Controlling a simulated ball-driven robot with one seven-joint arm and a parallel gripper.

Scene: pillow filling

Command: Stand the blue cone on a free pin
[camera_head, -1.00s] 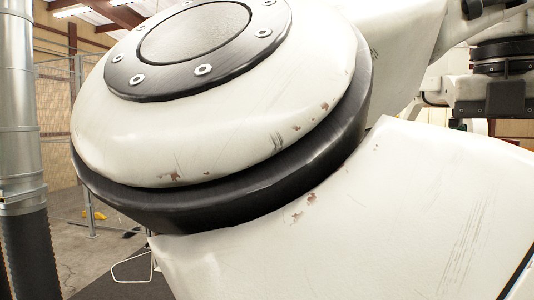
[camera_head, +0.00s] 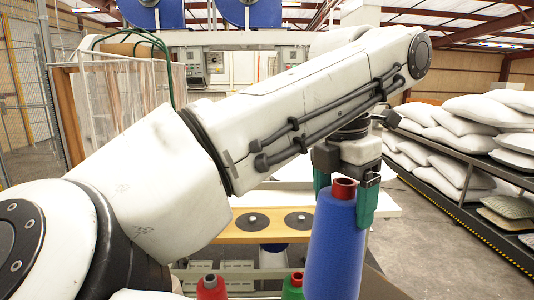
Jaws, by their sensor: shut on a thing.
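The blue cone (camera_head: 335,245) hangs upright, with a red tube end at its top, in the right half of the view. My gripper (camera_head: 344,192) is shut on it near the top, with its green fingers on either side. The lower end of the cone runs out of the bottom of the picture. Behind it, a wooden board (camera_head: 225,238) carries two dark round discs, a left one (camera_head: 251,222) and a right one (camera_head: 298,220), each with a small mark at its centre. No cone stands on these two discs. I cannot make out pins clearly.
A red cone (camera_head: 212,287) and a green cone (camera_head: 293,287) show at the bottom edge. White pillows (camera_head: 480,112) lie on a dark rack (camera_head: 480,205) at the right. Blue reels (camera_head: 245,12) and a machine stand at the back. Bare floor (camera_head: 415,250) lies between rack and board.

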